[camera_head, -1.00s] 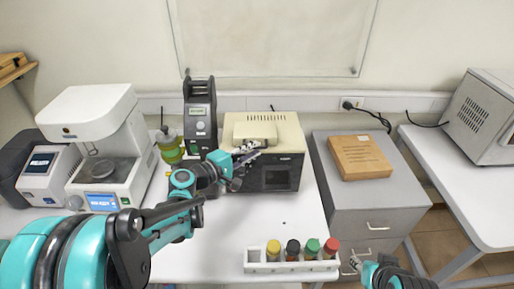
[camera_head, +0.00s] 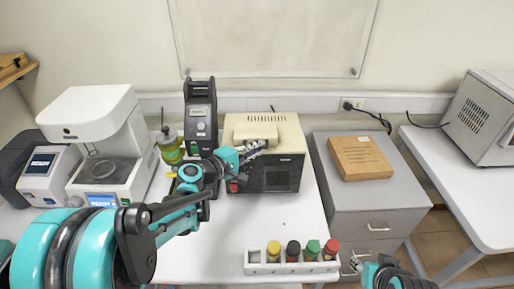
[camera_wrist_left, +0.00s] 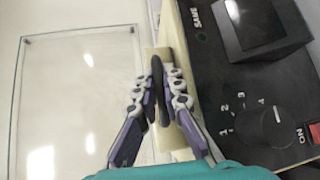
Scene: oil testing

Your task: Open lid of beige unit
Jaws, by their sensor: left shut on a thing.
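The beige unit (camera_head: 290,133) stands at the back of the white table, with a dark front panel below its beige top. Its lid (camera_head: 258,130) is a small raised beige block on top; I cannot tell whether it is lifted at all. In the left wrist view, a dark handle (camera_wrist_left: 157,88) sits on the beige lid (camera_wrist_left: 163,46). My left gripper (camera_head: 258,148) is at the front of the lid, its two fingers shut on the handle from both sides. My right gripper (camera_head: 355,264) shows small at the bottom right edge, away from the unit; its jaws are unclear.
A white instrument (camera_head: 105,130) is further left. A white rack (camera_head: 292,267) of several capped vials lies in front. A cardboard box (camera_head: 360,157) sits on the grey cabinet at right.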

